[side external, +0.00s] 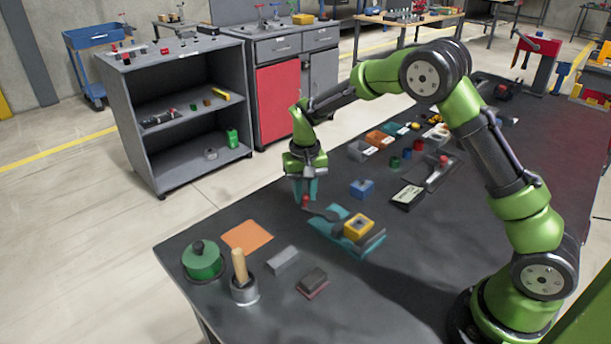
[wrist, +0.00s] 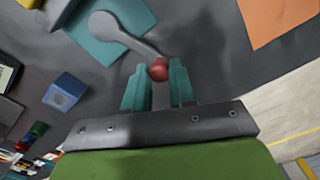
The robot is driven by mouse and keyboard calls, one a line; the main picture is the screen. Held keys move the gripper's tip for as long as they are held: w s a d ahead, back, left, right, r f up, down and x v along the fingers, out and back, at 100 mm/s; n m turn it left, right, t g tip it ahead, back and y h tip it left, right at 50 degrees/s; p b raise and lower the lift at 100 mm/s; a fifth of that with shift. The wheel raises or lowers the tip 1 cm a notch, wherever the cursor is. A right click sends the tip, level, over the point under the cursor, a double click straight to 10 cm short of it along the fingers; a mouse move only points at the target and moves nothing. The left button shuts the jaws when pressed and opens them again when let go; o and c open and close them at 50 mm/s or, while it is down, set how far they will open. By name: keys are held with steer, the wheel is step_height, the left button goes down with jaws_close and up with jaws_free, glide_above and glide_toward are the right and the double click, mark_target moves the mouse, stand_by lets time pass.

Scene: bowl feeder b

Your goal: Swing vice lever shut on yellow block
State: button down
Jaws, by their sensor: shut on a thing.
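The vice (side external: 345,245) has a teal base and lies on the dark table. The yellow block (side external: 358,227), with a dark opening in its top, sits on the vice beside a grey jaw (side external: 371,241). The grey lever (side external: 325,213) reaches left from the vice to a red knob (side external: 305,201). The lever (wrist: 125,35) and knob (wrist: 158,69) also show in the wrist view, with the knob between my teal fingertips. My gripper (side external: 305,189) points down and is shut on the lever's knob end.
An orange mat (side external: 247,236), a green lidded pot (side external: 202,261), a metal cup with a wooden handle (side external: 243,287) and a grey block (side external: 282,260) lie left and in front. A blue block (side external: 362,188) and several small parts lie behind the vice.

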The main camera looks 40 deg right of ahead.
mark_target(306, 194)
steer(key=shift+w+d+r, duration=0.1)
steer(key=shift+d, duration=0.2)
steer(key=c, duration=0.9)
jaws_free()
steer(key=shift+a, duration=0.15)
step_height(306, 194, up, 17)
steer(key=shift+f, duration=0.1)
